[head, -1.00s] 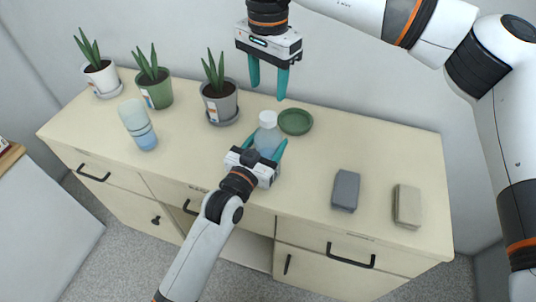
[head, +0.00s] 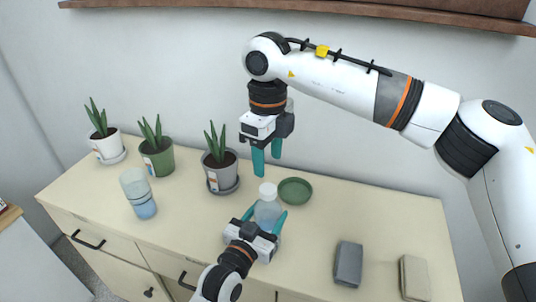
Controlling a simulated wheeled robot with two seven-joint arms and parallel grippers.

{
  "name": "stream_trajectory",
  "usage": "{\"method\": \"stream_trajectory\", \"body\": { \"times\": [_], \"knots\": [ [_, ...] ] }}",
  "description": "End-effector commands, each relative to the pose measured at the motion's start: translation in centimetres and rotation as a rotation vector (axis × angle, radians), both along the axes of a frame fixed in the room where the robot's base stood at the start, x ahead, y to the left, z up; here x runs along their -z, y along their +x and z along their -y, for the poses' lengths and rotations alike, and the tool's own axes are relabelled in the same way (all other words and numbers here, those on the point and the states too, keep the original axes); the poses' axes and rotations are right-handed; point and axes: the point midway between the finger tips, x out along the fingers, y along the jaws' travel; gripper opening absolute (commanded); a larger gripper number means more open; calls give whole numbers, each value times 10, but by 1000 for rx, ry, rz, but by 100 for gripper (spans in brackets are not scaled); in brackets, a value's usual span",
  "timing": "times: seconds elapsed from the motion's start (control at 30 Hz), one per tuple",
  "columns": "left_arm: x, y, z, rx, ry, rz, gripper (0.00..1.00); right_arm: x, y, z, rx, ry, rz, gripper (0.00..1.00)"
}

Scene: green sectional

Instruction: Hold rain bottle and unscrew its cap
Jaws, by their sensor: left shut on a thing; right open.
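The rain bottle (head: 267,209) is a clear bottle with a bluish lower part, standing upright on the cabinet top. Its pale cap (head: 268,190) is on its neck. My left gripper (head: 266,215) is shut on the bottle's body from the front, one teal finger on each side; its palm hides the lower part. My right gripper (head: 267,166) hangs above the cap, fingers pointing down, open and empty. Its fingertips are apart from the cap.
A green saucer (head: 295,190) lies just right of the bottle. Potted plants stand at the back left: white (head: 108,147), green (head: 158,160) and grey (head: 221,176). A pale-blue container (head: 138,196) stands left. Grey (head: 348,263) and beige (head: 414,277) blocks lie right.

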Motion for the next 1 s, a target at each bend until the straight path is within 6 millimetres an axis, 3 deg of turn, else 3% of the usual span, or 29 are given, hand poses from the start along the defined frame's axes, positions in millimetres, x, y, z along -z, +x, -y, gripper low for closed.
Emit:
{"method": "stream_trajectory", "body": {
  "times": [0.8,1.0],
  "knots": [
    [2,0,0,0,2,-4,0,0,0,0,1941,0,0,52],
    [2,0,0,0,2,-4,0,0,0,0,2312,0,0,52]
  ]
}}
